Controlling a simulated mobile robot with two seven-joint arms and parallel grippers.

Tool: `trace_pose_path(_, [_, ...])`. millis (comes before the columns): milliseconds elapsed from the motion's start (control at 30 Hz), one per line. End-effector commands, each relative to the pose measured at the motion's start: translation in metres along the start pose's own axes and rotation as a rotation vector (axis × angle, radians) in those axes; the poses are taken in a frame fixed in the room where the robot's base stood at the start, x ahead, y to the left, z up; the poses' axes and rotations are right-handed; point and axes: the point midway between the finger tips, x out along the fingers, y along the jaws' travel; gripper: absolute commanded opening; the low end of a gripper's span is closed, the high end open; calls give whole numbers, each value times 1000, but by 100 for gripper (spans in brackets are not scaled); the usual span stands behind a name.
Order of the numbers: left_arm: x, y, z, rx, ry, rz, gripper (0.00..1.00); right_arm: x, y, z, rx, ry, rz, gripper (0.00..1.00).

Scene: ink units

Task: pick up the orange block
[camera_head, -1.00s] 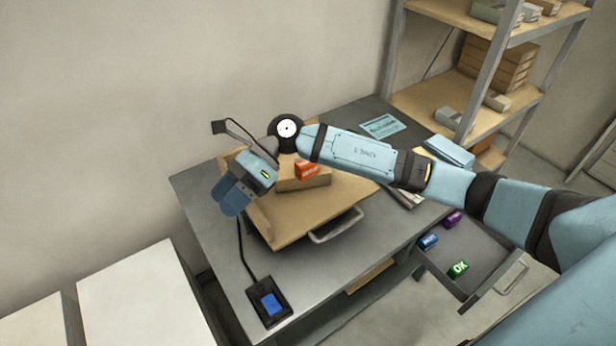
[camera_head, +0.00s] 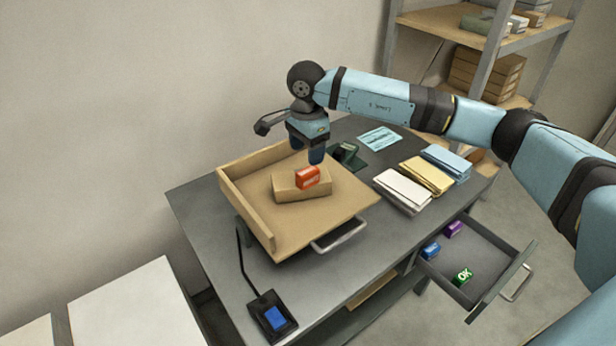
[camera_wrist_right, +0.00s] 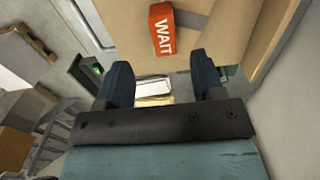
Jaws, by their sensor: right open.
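The orange block (camera_head: 307,178) sits on a small cardboard box (camera_head: 290,194) in the tan tray (camera_head: 272,237) on the grey desk. In the right wrist view the orange block (camera_wrist_right: 163,30) shows white letters reading WAIT. My right gripper (camera_head: 316,160) points down just behind the block in the head view, apart from it. In the wrist view its two blue fingers (camera_wrist_right: 163,78) are spread, with nothing held between them, and the block lies beyond them. My left gripper is not in view.
A dark green item (camera_head: 347,153) stands behind the tray. Folders (camera_head: 428,174) lie at the desk's right. An open drawer (camera_head: 475,257) holds blue, purple and green blocks. A black pad with a blue top (camera_head: 273,316) sits at the front. A shelf (camera_head: 490,40) stands back right.

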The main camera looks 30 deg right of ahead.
Motion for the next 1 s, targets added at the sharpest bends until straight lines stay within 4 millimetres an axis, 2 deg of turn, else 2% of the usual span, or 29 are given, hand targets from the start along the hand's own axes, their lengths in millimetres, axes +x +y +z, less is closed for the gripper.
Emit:
trace_pose_path(100, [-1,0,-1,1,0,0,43,17,0,0,0,-1,1,62])
trace_pose_path(433, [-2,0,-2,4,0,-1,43,40,-2,-2,1,-1,2,62])
trace_pose_path(700, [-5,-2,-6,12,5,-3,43,77,-4,-6,1,-2,1,62])
trace_pose_path(900, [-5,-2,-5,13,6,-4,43,79,-4,-6,1,-2,-1,62])
trace_pose_path(933, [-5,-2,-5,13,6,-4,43,79,-4,-6,1,-2,-1,59])
trace_pose_path(1000, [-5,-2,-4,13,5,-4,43,79,-4,-6,1,-2,-1,43])
